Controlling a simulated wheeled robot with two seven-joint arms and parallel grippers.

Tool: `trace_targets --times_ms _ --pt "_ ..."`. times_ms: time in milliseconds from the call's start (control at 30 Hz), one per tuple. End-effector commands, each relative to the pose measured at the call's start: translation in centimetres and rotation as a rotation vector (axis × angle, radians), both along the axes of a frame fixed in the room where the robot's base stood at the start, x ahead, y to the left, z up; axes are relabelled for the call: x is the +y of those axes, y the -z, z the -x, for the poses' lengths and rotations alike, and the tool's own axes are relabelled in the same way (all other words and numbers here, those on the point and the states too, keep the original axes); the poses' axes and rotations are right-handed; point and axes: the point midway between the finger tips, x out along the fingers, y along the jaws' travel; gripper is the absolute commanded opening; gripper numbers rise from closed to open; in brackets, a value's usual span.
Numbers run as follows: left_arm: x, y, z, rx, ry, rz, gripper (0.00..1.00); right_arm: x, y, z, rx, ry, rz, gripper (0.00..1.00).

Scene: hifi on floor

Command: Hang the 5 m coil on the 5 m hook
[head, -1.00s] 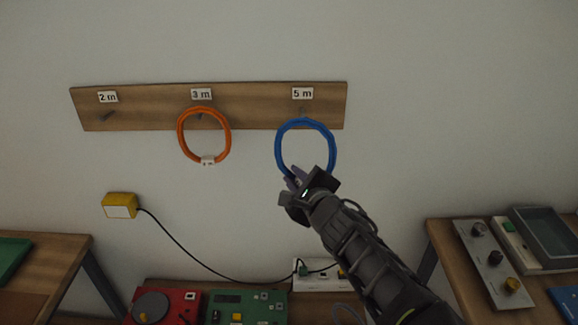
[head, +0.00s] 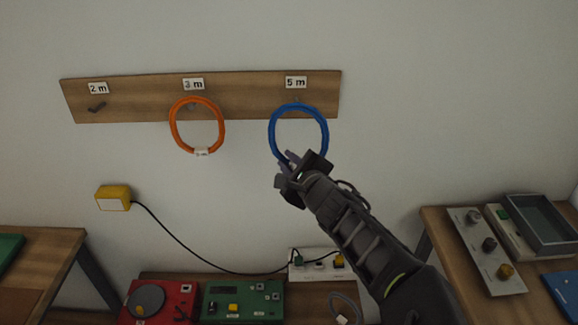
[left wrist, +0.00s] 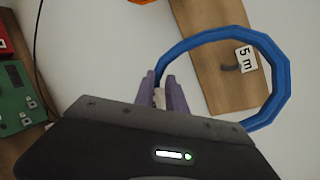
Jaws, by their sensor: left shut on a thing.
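The blue coil (head: 326,140) is a ring held upright in front of the wooden hook board (head: 240,105). My left gripper (head: 290,163) is shut on the bottom of the coil. The 5 m hook (head: 297,99) shows just above the coil's top edge, under the 5 m label (head: 296,82). In the left wrist view the coil (left wrist: 283,75) is in the fingers (left wrist: 160,92), and the hook (left wrist: 230,68) appears inside the ring's outline. I cannot tell if the ring is around the hook or only in front of it. My right gripper is not in view.
An orange coil (head: 221,125) hangs at the 3 m hook. The 2 m hook (head: 97,107) is bare. A yellow box (head: 113,198) with a black cable is on the wall below. Benches with devices stand left, right and below. The wall around the board is clear.

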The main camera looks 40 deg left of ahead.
Motion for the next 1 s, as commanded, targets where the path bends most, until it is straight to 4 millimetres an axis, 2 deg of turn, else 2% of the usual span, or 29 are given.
trace_targets --times_ms 667,1000 --pt "2.7 0.4 -3.6 -0.002 0.0 -0.001 0.0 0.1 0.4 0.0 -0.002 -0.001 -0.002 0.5" --pt "4.1 0.4 -5.3 0.0 -0.001 -0.001 0.0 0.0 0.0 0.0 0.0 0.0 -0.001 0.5"
